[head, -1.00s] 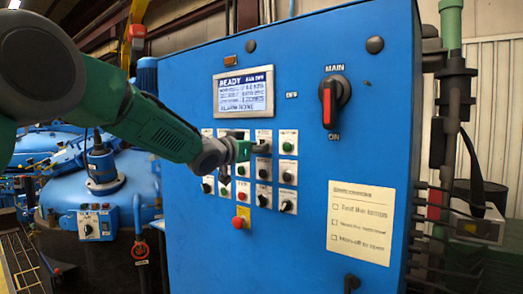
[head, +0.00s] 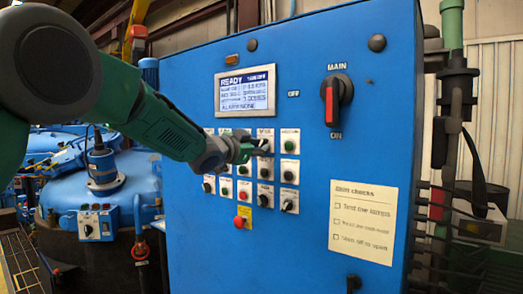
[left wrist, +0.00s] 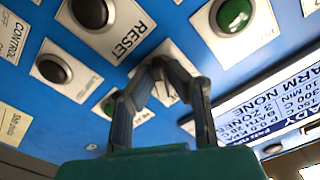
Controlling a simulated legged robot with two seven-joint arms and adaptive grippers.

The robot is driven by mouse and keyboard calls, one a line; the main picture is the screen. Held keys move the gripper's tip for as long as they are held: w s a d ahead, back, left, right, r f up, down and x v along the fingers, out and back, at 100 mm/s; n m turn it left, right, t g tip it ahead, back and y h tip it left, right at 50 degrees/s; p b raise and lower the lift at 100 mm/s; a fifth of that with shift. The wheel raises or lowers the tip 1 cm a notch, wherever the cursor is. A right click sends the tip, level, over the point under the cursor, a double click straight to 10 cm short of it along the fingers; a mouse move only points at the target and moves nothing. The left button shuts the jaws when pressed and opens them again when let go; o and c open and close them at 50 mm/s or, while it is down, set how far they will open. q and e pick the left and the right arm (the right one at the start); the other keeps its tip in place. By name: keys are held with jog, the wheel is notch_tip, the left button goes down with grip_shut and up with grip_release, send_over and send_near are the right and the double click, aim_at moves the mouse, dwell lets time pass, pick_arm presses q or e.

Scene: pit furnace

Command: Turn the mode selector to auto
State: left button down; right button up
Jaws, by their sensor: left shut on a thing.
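My left gripper (head: 262,148) reaches in from the left to the top row of controls on the blue cabinet. It is shut on a small selector knob in the third column, which its fingers mostly hide. In the left wrist view the fingers (left wrist: 160,68) come together over a white label plate, its text mostly covered. I cannot read which way the knob points. My right gripper is not in view.
The blue cabinet (head: 300,235) carries a lit display (head: 245,91), a red-handled main switch (head: 331,103) and a red push button (head: 240,222). A black RESET button (left wrist: 90,12) and a green button (left wrist: 233,15) are close to the fingers.

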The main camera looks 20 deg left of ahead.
pick_arm(q)
jog(key=shift+r, duration=0.4)
jog(key=c, duration=1.8)
grip_release()
jog(key=shift+o, duration=1)
jog(key=shift+s, duration=0.2)
jog(key=shift+s+r, duration=0.1)
jog(key=shift+s, duration=0.2)
jog(key=shift+w+f, duration=0.15)
jog(key=shift+f, duration=0.15)
jog(key=shift+s+a, duration=0.15)
jog(key=shift+s, duration=0.05)
jog(key=v, duration=1.1)
jog(key=shift+s+r, duration=0.2)
jog(key=shift+s, duration=0.2)
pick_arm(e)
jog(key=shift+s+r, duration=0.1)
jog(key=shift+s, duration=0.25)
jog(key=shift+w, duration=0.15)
